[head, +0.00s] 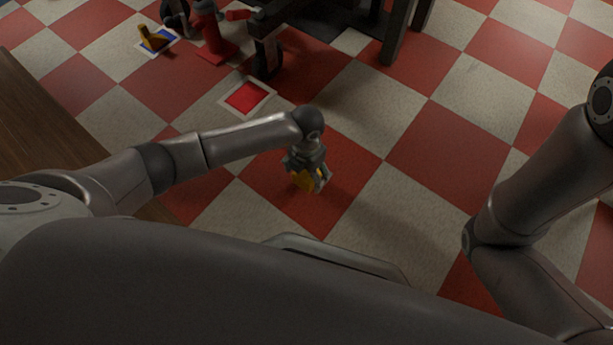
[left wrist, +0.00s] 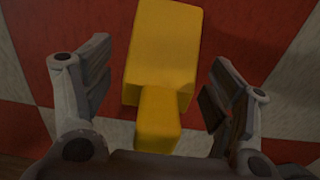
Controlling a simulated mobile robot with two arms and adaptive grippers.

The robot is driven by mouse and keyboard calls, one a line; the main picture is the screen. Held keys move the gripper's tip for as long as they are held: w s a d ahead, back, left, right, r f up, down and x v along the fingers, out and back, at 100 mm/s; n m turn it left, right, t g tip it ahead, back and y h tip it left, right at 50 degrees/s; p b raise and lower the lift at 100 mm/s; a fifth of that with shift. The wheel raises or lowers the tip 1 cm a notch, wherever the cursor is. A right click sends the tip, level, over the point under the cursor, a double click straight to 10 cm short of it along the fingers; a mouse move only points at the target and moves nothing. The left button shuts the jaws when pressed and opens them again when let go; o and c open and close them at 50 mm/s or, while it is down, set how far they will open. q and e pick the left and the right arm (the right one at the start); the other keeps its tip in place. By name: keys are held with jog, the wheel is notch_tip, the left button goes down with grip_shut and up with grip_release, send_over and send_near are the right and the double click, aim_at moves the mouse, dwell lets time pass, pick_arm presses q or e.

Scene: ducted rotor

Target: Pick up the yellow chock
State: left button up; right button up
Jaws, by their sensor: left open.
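The yellow chock (left wrist: 162,60) lies on the checkered floor and fills the middle of the left wrist view, a broad block with a narrower part toward the camera. In the head view the chock (head: 304,181) is partly hidden by my left gripper (head: 309,178), which is right over it. In the left wrist view my left gripper (left wrist: 163,82) is open, with one finger on each side of the chock and a gap visible on both sides. My right arm shows at the right of the head view, but its gripper is out of view.
Another yellow piece (head: 153,39) stands on a blue-and-white square at the upper left. A red square with a white border (head: 247,97) lies on the floor. A red stand (head: 212,35) and dark legs (head: 398,30) are behind. A wooden surface (head: 40,130) is at left.

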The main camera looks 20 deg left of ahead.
pick_arm(q)
jog(key=shift+c, duration=0.2)
jog(key=c, duration=1.2)
jog(key=shift+r, duration=0.1)
jog(key=shift+c, duration=0.4)
